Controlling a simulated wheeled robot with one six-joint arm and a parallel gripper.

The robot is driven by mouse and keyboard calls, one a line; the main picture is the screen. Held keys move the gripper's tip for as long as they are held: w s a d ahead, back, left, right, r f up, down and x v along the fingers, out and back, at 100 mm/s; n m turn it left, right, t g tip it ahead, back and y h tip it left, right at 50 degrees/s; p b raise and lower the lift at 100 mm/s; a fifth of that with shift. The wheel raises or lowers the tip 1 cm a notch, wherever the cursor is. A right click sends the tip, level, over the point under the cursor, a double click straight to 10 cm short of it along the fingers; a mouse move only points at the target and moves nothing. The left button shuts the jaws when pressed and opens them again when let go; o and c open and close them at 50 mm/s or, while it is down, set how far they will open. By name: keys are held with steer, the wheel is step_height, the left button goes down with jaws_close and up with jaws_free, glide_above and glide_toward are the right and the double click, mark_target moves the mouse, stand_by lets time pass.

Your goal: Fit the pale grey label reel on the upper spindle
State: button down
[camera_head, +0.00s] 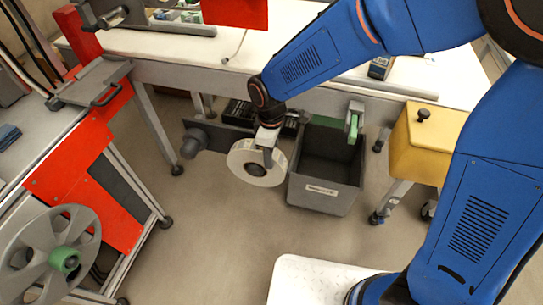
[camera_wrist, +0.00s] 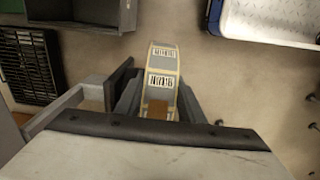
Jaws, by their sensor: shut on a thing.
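The pale grey label reel (camera_head: 240,166) hangs in the air with its flat face and dark core hole towards the head camera. My gripper (camera_head: 267,153) is shut on its upper rim. In the wrist view the reel (camera_wrist: 161,62) is edge-on, with barcode labels on its outer face, between the fingers of my gripper (camera_wrist: 158,100). A grey knob-like part (camera_head: 190,146), possibly a spindle, sticks out left of the reel, apart from it. A large grey spoked wheel (camera_head: 28,255) with a green hub (camera_head: 64,262) is at the lower left. I cannot tell which part is the upper spindle.
A dark grey bin (camera_head: 322,206) stands just right of the reel. A yellow cabinet (camera_head: 418,150) stands further right. A white-topped bench (camera_head: 200,55) runs behind, and a red-panelled machine frame (camera_head: 75,185) stands left.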

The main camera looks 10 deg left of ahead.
steer(key=s, duration=0.8)
steer(key=shift+a, duration=0.35)
steer(key=shift+s, duration=0.1)
stand_by(0.8)
